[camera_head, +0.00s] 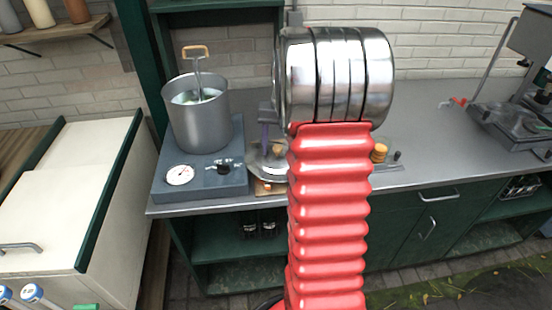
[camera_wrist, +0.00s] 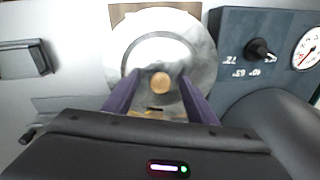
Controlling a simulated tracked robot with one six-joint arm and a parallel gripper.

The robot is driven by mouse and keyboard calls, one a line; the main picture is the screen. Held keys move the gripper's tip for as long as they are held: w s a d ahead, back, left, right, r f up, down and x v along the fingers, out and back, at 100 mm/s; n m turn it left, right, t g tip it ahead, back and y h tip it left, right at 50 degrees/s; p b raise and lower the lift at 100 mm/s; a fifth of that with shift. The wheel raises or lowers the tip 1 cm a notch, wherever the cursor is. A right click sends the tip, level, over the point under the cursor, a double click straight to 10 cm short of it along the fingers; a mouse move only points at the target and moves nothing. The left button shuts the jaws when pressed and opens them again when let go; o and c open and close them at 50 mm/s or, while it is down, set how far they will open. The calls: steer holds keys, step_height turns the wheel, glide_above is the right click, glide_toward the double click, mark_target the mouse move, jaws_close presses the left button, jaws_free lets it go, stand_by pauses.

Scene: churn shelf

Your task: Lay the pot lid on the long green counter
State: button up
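The pot lid, a shiny round metal lid with a wooden knob, is partly hidden by my arm in the head view (camera_head: 257,166). It fills the upper middle of the wrist view (camera_wrist: 190,45). It appears to lie over a small wooden board (camera_head: 262,188). My gripper (camera_wrist: 161,74) is open, its two purple fingers apart on either side of the knob, with gaps visible. In the head view one purple finger (camera_head: 264,133) shows above the lid. The long counter (camera_head: 430,120) has a grey top and green cabinet fronts.
A metal pot (camera_head: 203,125) with a wooden-handled utensil stands on a blue-grey unit (camera_head: 210,183) with a dial, left of the lid. Small knobbed items (camera_head: 380,153) sit right of my arm. A dark appliance (camera_head: 505,125) is far right.

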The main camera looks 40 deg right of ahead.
mark_target(278, 147)
steer(key=shift+s+a+f, duration=0.15)
steer(key=shift+s+f, duration=0.05)
steer(key=shift+f, duration=0.35)
jaws_close()
steer(key=shift+r, duration=0.1)
step_height(278, 147, up, 10)
steer(key=shift+w+r, duration=0.15)
stand_by(0.5)
